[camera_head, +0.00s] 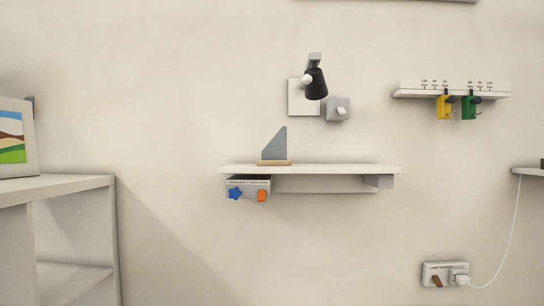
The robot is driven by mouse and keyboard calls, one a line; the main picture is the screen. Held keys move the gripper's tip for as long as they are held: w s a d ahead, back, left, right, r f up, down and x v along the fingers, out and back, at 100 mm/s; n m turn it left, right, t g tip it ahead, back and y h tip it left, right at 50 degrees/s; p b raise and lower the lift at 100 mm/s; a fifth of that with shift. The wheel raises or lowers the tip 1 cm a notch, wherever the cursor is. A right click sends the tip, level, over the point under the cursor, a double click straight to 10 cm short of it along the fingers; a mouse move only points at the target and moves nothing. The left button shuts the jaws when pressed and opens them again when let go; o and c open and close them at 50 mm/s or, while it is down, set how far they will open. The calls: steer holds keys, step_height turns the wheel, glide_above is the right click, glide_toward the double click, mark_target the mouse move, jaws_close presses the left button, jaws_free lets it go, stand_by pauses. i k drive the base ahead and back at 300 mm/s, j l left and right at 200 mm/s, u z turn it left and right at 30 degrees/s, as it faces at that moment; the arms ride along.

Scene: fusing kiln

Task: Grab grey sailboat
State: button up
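The grey sailboat (275,146) stands upright on the left half of a white wall shelf (340,168). It has a grey triangular sail on a tan wooden base. My gripper is not in view, and nothing touches the sailboat.
A black lamp (316,84) and a small grey box (338,110) are on the wall above the shelf. A control box (248,188) with blue and orange knobs hangs below it. A rack (452,90) holds yellow and green items. A white shelving unit (75,190) stands left.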

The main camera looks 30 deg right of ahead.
mark_target(274, 154)
steer(key=i+j+z, duration=0.2)
steer(key=i, duration=0.25)
steer(key=i+j+z, duration=0.25)
steer(key=i, duration=0.15)
